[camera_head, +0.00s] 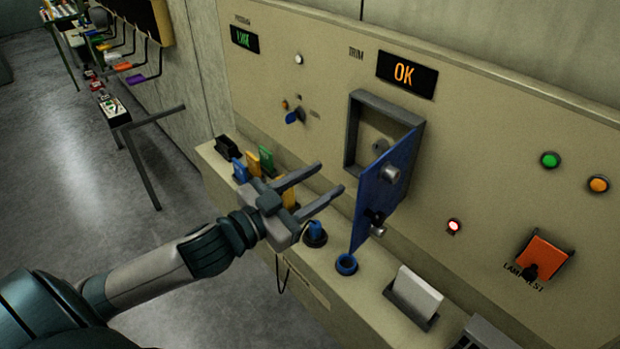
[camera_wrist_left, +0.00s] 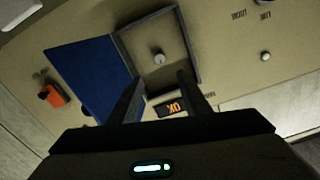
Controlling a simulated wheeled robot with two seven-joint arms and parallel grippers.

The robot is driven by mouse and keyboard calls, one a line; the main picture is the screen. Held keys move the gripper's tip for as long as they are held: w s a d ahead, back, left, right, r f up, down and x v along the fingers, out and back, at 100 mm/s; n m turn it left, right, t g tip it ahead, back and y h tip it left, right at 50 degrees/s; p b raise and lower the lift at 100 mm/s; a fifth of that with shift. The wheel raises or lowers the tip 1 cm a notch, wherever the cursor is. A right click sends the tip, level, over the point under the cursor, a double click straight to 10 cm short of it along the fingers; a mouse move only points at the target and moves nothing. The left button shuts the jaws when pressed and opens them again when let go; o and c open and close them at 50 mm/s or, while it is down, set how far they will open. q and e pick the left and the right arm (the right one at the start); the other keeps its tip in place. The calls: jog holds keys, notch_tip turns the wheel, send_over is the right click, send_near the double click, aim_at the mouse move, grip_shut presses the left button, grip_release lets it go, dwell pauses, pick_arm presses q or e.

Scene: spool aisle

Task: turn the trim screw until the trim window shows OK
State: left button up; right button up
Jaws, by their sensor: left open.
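The trim window (camera_head: 407,74) on the panel reads OK in orange; it also shows upside down in the left wrist view (camera_wrist_left: 171,107). Below it is a grey-framed recess (camera_head: 353,130) with its blue door (camera_head: 376,205) swung open. The trim screw, a small round metal knob, shows inside the recess in the left wrist view (camera_wrist_left: 158,58); in the head view the door partly covers the recess. My left gripper (camera_head: 331,178) is open and empty, in front of the panel to the left of the door, apart from the screw. My right gripper is not in view.
The ledge below holds several coloured items, a blue ring (camera_head: 346,265) and a white block (camera_head: 416,292).

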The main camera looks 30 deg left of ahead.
pick_arm(q)
jog(key=shift+p+v, duration=0.7)
jog(key=shift+v, duration=0.45)
jog(key=shift+f, duration=0.15)
